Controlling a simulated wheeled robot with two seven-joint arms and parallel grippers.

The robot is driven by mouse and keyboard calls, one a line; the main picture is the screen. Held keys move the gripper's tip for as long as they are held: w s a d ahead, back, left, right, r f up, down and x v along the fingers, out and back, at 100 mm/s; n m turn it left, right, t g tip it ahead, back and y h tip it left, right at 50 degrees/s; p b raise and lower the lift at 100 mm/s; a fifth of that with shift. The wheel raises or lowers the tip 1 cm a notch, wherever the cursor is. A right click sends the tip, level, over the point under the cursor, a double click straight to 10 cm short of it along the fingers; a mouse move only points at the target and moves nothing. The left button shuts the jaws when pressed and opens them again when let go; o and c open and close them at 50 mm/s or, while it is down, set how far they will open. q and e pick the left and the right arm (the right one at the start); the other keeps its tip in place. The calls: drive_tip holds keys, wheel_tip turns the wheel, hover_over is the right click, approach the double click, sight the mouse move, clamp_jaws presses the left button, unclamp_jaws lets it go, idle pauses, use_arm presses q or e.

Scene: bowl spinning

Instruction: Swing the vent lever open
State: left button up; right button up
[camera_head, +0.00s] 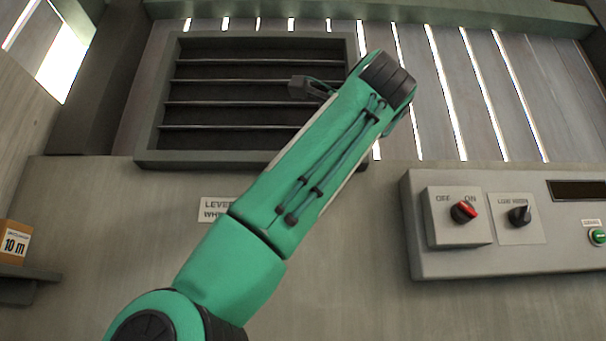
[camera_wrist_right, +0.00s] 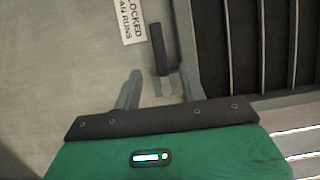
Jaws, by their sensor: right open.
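The vent (camera_head: 147,140) is a dark framed panel with horizontal slats on the wall; it also shows at the right of the right wrist view (camera_wrist_right: 186,30). The vent lever (camera_wrist_right: 157,45) has a black grip and a grey metal pivot end, beside the vent frame. My right gripper (camera_wrist_right: 160,72) is open. Its two grey fingers lie on either side of the lever's metal end, apart from each other; I cannot tell whether they touch it. In the head view my green arm hides the lever and the gripper. My left gripper is not in view.
A label (camera_head: 216,210), partly covered by my arm, sits below the vent and shows in the wrist view (camera_wrist_right: 130,20). A control panel (camera_head: 440,262) with a red-knobbed switch (camera_head: 464,212) and a black knob (camera_head: 519,215) is right. A small box (camera_head: 14,243) stands on a shelf (camera_head: 30,277) at left.

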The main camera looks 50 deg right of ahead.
drive_tip(key=shift+b+v, duration=0.35)
drive_tip(key=shift+v, duration=1.05)
